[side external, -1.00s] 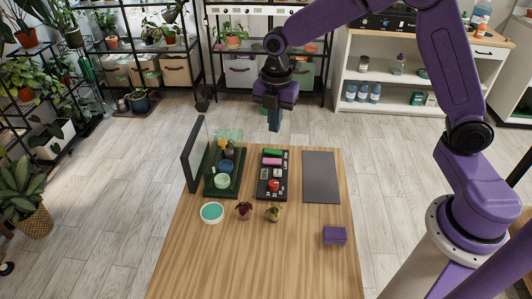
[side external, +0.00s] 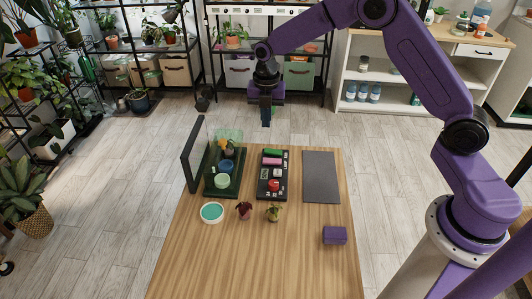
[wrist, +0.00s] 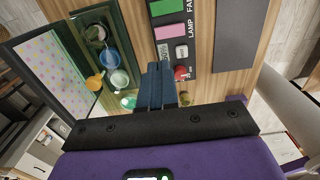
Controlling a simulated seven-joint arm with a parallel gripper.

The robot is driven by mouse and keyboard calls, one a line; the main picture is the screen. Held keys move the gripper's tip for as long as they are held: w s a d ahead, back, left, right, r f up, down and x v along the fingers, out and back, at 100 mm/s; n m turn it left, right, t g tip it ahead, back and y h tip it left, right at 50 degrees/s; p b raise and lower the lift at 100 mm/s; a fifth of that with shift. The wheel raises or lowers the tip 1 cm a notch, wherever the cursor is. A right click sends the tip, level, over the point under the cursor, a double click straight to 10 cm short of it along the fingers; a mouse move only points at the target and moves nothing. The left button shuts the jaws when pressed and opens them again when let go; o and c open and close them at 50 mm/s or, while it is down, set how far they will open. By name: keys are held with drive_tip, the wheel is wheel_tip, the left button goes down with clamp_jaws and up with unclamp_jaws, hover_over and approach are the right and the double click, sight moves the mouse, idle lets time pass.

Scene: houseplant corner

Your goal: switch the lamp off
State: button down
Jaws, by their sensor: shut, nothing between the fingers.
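A black control panel (side external: 272,176) lies on the wooden table. In the wrist view, a pink rocker (wrist: 169,32) on it is labelled LAMP, and a green one (wrist: 166,7) is labelled FAN. The panel also carries a small display (wrist: 164,50), a white button (wrist: 181,52) and a red knob (wrist: 181,73). My gripper (side external: 266,122) is shut and empty, in the air above the far end of the table. In the wrist view its blue fingers (wrist: 160,84) are together and cover part of the panel's edge. I cannot make out the lamp itself.
A grey mat (side external: 321,178) lies right of the panel. A teal-topped dish (side external: 212,212), two small plants and a purple block (side external: 335,235) are nearer. The front table is clear.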

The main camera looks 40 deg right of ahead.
sight(266, 160)
wheel_tip(266, 160, down, 13)
drive_tip(key=shift+f, duration=0.1)
idle(0.4)
drive_tip(key=shift+a, duration=0.1)
drive_tip(key=shift+f, duration=0.2)
drive_tip(key=shift+r, duration=0.1)
idle(0.4)
drive_tip(key=shift+s+d+r, duration=0.25)
drive_tip(key=shift+s+d, duration=0.2)
drive_tip(key=shift+d, duration=0.1)
wheel_tip(266, 160, up, 14)
drive_tip(key=w+a, duration=0.1)
drive_tip(key=shift+w+a, duration=0.15)
drive_tip(key=shift+a, duration=0.05)
idle(0.3)
